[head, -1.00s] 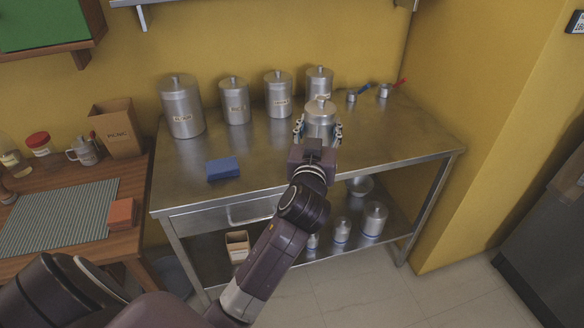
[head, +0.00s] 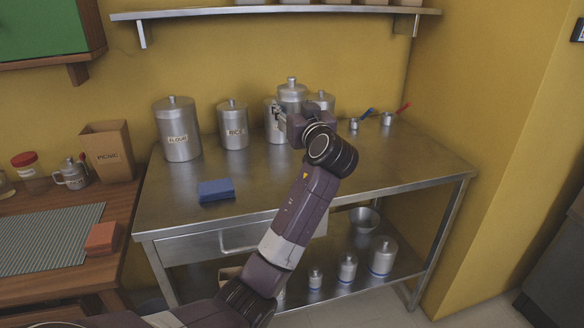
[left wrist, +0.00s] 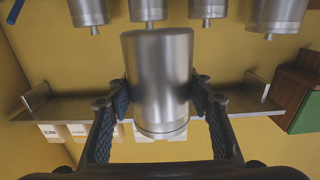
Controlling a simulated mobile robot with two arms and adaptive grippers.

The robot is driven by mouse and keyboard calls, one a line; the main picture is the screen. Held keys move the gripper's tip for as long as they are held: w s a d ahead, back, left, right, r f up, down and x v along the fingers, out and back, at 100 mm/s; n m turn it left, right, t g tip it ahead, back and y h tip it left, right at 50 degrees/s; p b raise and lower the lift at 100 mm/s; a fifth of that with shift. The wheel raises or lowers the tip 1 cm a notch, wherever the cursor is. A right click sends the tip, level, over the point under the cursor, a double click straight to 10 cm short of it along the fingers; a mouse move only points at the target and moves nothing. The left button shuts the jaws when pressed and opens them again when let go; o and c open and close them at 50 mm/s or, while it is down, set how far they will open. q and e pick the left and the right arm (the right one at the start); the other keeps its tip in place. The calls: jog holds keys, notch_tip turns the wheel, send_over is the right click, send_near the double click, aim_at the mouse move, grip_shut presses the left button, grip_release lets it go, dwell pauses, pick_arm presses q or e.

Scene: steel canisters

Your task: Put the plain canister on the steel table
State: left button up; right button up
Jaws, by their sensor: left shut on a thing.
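The plain canister (head: 292,95) is a steel cylinder with a knobbed lid and no label that I can see. It is upright and raised in front of the labelled row. In the left wrist view the canister (left wrist: 158,80) fills the middle, with a finger on each side. My left gripper (head: 289,116) is shut on it, and its wrist hides part of the canister in the head view. The steel table (head: 250,185) stands against the yellow wall. My right gripper is not in view.
A flour canister (head: 177,130), a rice canister (head: 232,125) and two partly hidden canisters stand along the table's back. A blue block (head: 216,190) lies near the front left. Small measuring cups (head: 387,118) lie back right. A wall shelf (head: 270,13) hangs above. The table's right front is clear.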

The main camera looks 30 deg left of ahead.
pick_arm(q)
notch_tip(320, 180, down, 15)
jog(key=shift+b, duration=0.7)
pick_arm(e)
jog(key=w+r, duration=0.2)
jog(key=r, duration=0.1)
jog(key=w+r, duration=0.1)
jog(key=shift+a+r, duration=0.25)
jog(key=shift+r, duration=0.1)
pick_arm(q)
jog(key=o, duration=1.3)
jog(key=shift+o, duration=0.2)
jog(key=v, duration=1.1)
jog(key=shift+s+d, duration=0.35)
jog(key=shift+d, duration=0.05)
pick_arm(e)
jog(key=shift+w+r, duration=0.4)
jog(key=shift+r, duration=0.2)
